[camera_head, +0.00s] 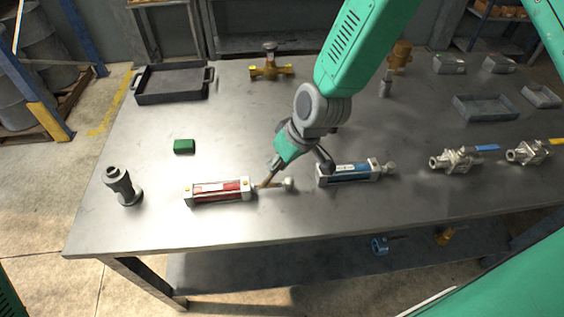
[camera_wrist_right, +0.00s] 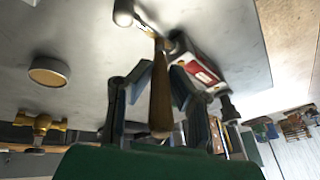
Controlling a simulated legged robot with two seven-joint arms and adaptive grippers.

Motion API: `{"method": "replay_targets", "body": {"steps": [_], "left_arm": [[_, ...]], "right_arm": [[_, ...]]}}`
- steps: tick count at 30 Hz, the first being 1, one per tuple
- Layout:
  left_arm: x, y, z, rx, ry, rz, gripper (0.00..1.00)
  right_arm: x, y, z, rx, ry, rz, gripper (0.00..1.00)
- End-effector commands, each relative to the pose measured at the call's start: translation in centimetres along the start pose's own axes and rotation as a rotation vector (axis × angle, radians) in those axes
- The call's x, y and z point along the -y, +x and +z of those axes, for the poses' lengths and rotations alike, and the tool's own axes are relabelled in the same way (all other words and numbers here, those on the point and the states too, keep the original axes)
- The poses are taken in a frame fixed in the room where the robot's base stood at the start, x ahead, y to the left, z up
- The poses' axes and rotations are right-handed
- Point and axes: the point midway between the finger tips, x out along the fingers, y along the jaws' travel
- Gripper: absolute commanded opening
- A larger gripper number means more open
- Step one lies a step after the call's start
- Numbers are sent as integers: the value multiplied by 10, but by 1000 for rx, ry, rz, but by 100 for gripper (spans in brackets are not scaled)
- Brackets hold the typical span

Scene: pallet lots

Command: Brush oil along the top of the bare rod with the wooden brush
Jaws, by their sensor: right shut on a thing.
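A red cylinder (camera_head: 219,191) lies at the front of the table, with its bare rod (camera_head: 275,185) extending right to a round end. In the right wrist view the red cylinder (camera_wrist_right: 204,74) and the rod (camera_wrist_right: 145,24) show near the top. My right gripper (camera_head: 275,164) is shut on the wooden brush (camera_wrist_right: 160,95), with the handle between its fingers. The brush (camera_head: 265,182) slants down to the rod beside the cylinder's end cap. The tip looks at or just above the rod; contact is unclear. My left gripper is not in view.
A blue cylinder (camera_head: 350,174) lies close right of the rod. A grey fitting (camera_head: 122,187) stands at left, near a green block (camera_head: 184,146). A round dish (camera_wrist_right: 49,71) shows in the wrist view. Valves (camera_head: 455,160) lie at right.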

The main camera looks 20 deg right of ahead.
Motion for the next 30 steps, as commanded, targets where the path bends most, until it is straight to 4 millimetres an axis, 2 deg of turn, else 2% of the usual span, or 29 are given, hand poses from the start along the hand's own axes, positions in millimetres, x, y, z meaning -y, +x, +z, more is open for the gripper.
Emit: {"method": "replay_targets", "body": {"steps": [8, 21, 30], "left_arm": [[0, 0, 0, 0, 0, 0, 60], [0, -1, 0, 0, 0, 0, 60], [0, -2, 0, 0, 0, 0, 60]], "right_arm": [[0, 0, -1, -2, 0, 0, 0], [13, 7, -9, -1, 0, 0, 0], [13, 7, -8, -1, 1, 0, 0]]}}
